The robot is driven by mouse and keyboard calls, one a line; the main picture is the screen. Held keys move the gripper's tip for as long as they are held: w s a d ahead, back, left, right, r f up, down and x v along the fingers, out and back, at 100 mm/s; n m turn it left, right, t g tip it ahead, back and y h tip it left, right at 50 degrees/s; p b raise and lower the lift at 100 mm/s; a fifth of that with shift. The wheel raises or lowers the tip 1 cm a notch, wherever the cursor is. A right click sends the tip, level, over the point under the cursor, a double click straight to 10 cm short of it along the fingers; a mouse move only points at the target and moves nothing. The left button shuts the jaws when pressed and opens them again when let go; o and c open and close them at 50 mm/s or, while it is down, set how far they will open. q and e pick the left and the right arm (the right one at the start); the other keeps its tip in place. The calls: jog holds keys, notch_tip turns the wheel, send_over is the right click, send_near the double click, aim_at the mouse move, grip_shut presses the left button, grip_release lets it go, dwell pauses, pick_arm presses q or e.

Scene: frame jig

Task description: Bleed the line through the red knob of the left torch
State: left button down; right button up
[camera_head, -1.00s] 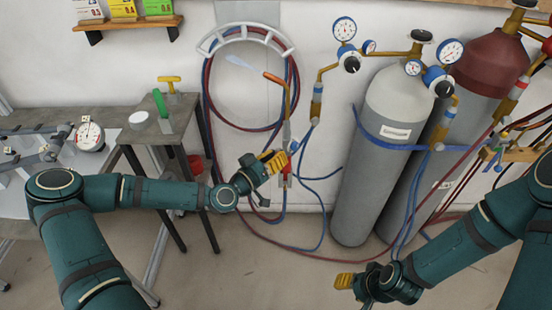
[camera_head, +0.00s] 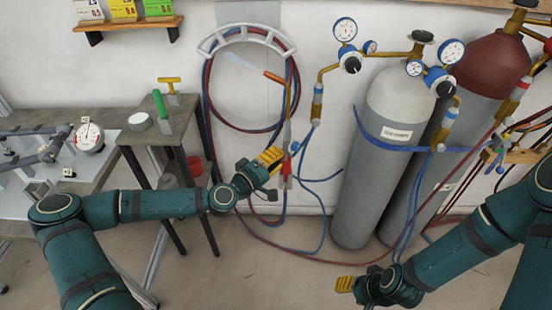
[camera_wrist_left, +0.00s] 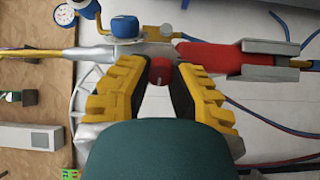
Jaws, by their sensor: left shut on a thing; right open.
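The left torch (camera_head: 287,133) stands upright in front of the hose coil, its orange tip (camera_head: 275,77) bent to the left. A faint pale-blue streak (camera_head: 240,61) shows just beyond the tip. In the left wrist view the torch lies across the picture, with a blue knob (camera_wrist_left: 125,27) and a red knob (camera_wrist_left: 160,70). My left gripper (camera_head: 276,156) is shut on the red knob, which shows between its yellow fingertips (camera_wrist_left: 160,78). In the head view the gripper hides the red knob. My right gripper (camera_head: 345,284) is open and empty, low at the right.
Two gas cylinders, one grey (camera_head: 372,180) and one with a maroon top (camera_head: 490,65), stand to the right. Red and blue hoses (camera_head: 322,215) run along the wall and floor. A small table (camera_head: 170,129) with a green-handled tool (camera_head: 159,104) stands at the left.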

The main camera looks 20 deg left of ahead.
pick_arm(q)
jog(key=shift+n, duration=2)
jog(key=c, duration=0.7)
grip_release()
jog(key=shift+c, duration=0.2)
jog(key=v, duration=1.2)
jog(key=shift+d, duration=0.1)
